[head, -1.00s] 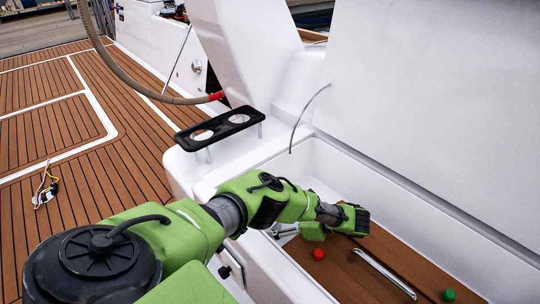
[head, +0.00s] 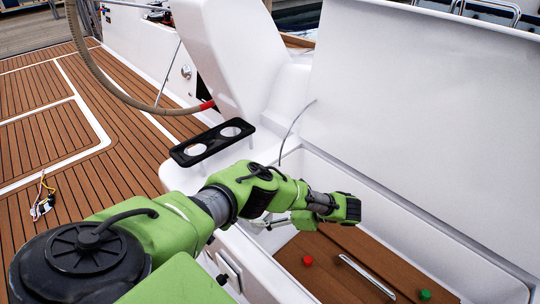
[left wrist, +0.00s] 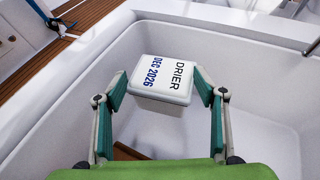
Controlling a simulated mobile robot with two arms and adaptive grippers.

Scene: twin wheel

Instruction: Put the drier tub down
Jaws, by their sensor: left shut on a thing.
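The drier tub (left wrist: 163,79) is a white box with a lid marked "DRIER" and "DEC 2026". It shows in the left wrist view between the two green-padded fingers of my left gripper (left wrist: 161,88), which is shut on it. The tub is held inside the white-walled locker (left wrist: 262,130). In the head view my left gripper (head: 303,219) is over the locker's near left part, and the tub is hidden behind the arm. My right gripper is in neither view.
The locker has a brown wooden floor (head: 335,284) with a red ball (head: 307,260), a green ball (head: 425,295) and a metal bar (head: 366,275). A large white lid panel (head: 420,120) stands behind it. A black cup holder (head: 212,141) sits on the ledge to the left.

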